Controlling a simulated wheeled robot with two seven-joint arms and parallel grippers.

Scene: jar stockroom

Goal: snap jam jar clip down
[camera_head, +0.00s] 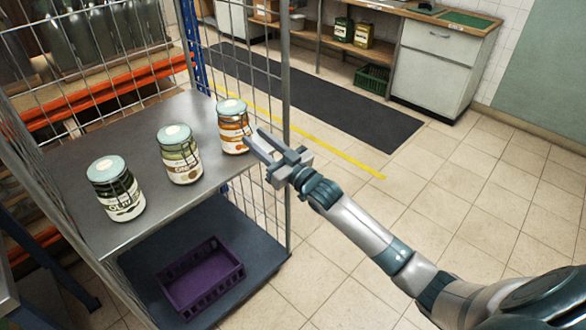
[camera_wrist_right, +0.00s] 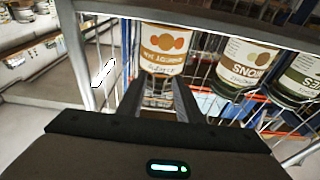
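Three glass jars with pale blue-green lids stand upright on the grey upper shelf (camera_head: 130,160) of a wire cage. The orange-labelled jar (camera_head: 233,128), probably the jam jar, is the rightmost; it also shows upside down in the right wrist view (camera_wrist_right: 164,45). Its wire clip is too small to tell up or down. My right gripper (camera_head: 262,146) is beside this jar on its right, fingers pointing at it. In the wrist view the fingers are apart with nothing between them. Whether they touch the jar I cannot tell. My left gripper is not in view.
The onion jar (camera_head: 180,155) and the olive jar (camera_head: 115,190) stand to the left on the same shelf. A purple crate (camera_head: 203,278) sits on the lower shelf. The cage's upright post (camera_head: 285,90) and mesh stand close to my right gripper. Tiled floor to the right is clear.

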